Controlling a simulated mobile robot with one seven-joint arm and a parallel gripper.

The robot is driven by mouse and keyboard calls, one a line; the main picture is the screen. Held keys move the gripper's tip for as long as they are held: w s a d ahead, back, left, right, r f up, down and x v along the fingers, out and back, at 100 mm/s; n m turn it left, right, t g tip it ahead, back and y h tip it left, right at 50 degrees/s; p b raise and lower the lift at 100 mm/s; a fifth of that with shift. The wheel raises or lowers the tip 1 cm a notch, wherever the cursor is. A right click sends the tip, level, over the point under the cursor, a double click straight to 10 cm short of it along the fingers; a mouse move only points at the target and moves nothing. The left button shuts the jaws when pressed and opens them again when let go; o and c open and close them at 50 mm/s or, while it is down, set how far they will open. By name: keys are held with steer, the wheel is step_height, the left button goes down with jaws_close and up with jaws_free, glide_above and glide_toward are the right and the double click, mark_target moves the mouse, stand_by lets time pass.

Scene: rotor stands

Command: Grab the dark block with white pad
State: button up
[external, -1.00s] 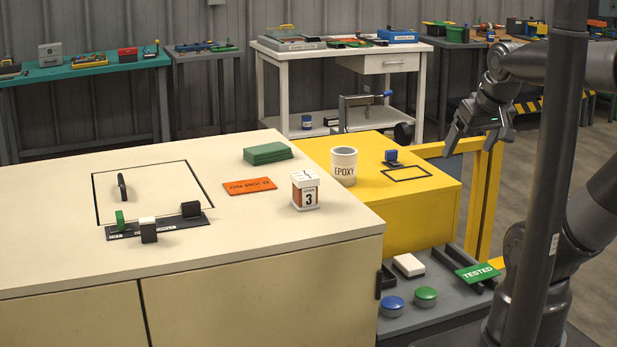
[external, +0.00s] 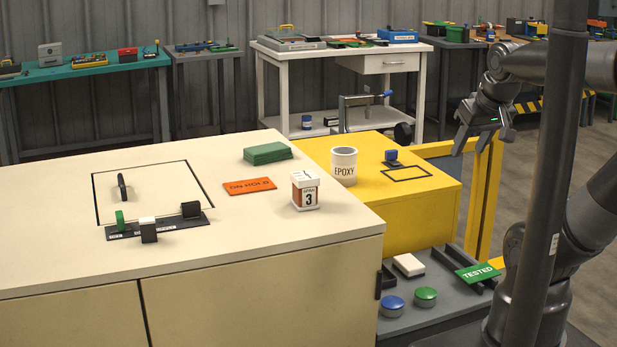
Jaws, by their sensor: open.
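A dark block with a white pad on top (external: 148,232) stands upright on the cream bench, at the front of a black labelled strip (external: 175,226). A green-topped piece (external: 119,219) and an all-dark block (external: 191,209) stand on the strip to its left and right. My gripper (external: 483,147) is open and empty, high at the right beyond the yellow stand. It is far from the block and touches nothing.
A black-outlined square (external: 207,187) with a small dark upright piece (external: 122,187) lies behind the strip. An orange card (external: 250,186), green pads (external: 267,153), a numbered box (external: 305,190) and an epoxy pot (external: 343,166) stand between block and gripper.

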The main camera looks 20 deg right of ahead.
steer(key=w+a+r+n+y, duration=0.1)
steer(key=w+a+r+n, duration=0.3)
steer(key=w+a, duration=0.45)
steer(key=n+g+y, duration=0.3)
steer(key=n+g, duration=0.2)
steer(key=n, duration=0.8)
glide_above(148, 219)
steer(key=d, duration=0.4)
step_height(148, 219, down, 8)
steer(key=shift+y, duration=0.3)
steer(key=x, duration=1)
steer(key=shift+s+a, duration=0.15)
steer(key=shift+s, duration=0.1)
steer(key=shift+c, duration=0.5)
jaws_close()
